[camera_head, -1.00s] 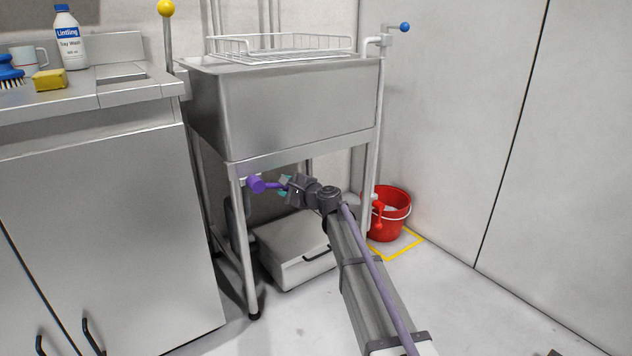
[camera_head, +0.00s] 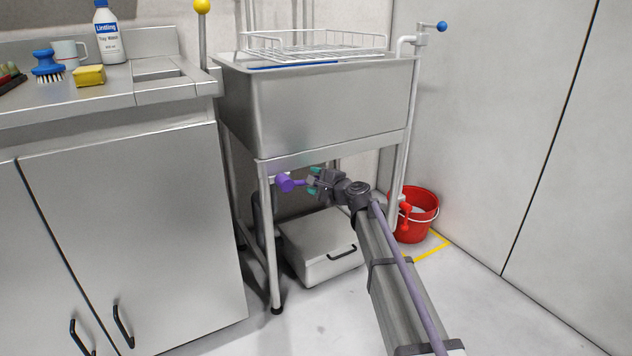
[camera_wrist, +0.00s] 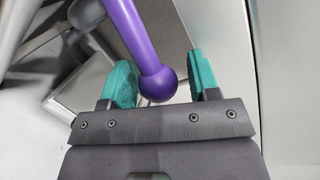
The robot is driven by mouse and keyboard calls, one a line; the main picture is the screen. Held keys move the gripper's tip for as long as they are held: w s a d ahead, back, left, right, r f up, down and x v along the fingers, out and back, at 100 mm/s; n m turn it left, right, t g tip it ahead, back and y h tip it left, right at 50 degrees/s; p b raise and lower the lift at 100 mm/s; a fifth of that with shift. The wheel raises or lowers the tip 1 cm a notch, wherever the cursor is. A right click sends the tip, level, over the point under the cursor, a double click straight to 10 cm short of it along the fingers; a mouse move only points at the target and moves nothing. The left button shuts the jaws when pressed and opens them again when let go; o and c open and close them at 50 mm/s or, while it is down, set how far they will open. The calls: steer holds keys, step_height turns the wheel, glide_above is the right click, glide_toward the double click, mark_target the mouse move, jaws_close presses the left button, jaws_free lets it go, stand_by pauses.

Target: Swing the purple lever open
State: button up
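The purple lever (camera_head: 287,183) is under the front of the steel sink, near its left front leg. Its short arm points right, toward my gripper (camera_head: 315,181). In the wrist view the purple lever (camera_wrist: 132,32) is a rod ending in a round ball. The ball lies between the two teal fingers of my gripper (camera_wrist: 160,66), close to the palm. The fingers stand apart on either side of it. A gap shows at the right finger; the left finger is very near the ball, and contact there is unclear.
The steel sink (camera_head: 330,115) is above my gripper, with a wire rack (camera_head: 310,46) on top. A grey lidded box (camera_head: 318,262) stands on the floor below. A red bucket (camera_head: 418,222) and a red handle (camera_head: 405,218) are to the right. A cabinet (camera_head: 130,230) stands left.

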steer(key=shift+o, duration=0.3)
steer(key=p+v, duration=0.1)
steer(key=v, duration=0.9)
steer(key=shift+s+d, duration=0.25)
steer(key=shift+d, duration=0.05)
steer(key=shift+r, duration=0.1)
